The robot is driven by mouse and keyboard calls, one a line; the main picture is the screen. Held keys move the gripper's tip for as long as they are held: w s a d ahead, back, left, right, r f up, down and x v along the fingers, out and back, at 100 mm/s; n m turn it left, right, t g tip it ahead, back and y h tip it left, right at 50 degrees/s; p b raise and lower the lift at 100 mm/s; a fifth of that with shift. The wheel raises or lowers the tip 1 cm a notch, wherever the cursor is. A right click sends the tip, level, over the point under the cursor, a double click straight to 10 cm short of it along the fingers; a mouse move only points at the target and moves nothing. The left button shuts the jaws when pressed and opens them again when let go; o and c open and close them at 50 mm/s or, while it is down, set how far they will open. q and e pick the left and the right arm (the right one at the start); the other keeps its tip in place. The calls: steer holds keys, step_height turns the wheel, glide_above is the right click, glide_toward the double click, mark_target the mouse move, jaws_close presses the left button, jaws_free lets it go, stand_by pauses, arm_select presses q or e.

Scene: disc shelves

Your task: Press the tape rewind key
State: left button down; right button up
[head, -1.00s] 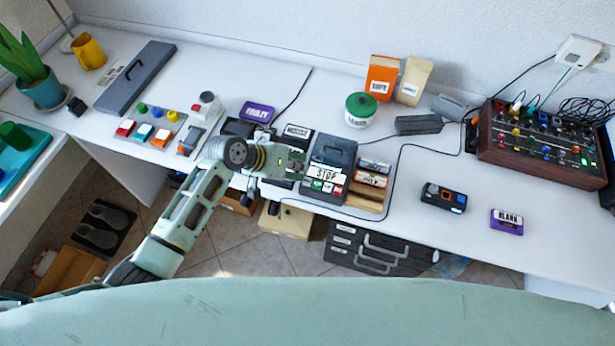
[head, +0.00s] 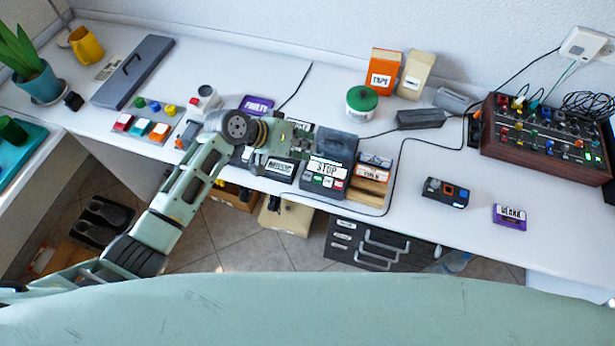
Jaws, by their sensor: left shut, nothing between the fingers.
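The tape deck (head: 338,149) is a dark box on the white desk with a large STOP label (head: 327,168). A row of small keys, green, white and red (head: 324,181), runs along its front edge. The print on these keys is too small to tell which is rewind. My left gripper (head: 305,147) is shut and empty. Its tips reach over the left back part of the deck, and I cannot tell whether they touch it. The gripper hides part of the deck's left side and the dark unit (head: 283,168) beside it. My right gripper is not in view.
Labelled tapes in a wooden rack (head: 367,187) stand right of the deck. A green-lidded jar (head: 361,103) and a black power brick (head: 419,119) with cable lie behind. A purple tape (head: 509,217) and small recorder (head: 446,193) lie right. Coloured buttons (head: 141,127) are left.

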arm_select(q)
steer(key=b, duration=0.4)
glide_above(306, 171)
steer(key=f, duration=0.4)
steer(key=shift+w+f, duration=0.25)
steer(key=shift+f, duration=0.15)
steer(key=shift+f+b, duration=0.35)
steer(key=shift+f, duration=0.55)
steer(key=shift+f, duration=0.4)
steer(key=shift+f+b, duration=0.45)
steer(key=shift+b, duration=0.05)
steer(key=shift+r, duration=0.1)
stand_by(0.4)
steer(key=shift+r+p, duration=0.8)
steer(key=shift+p, duration=0.05)
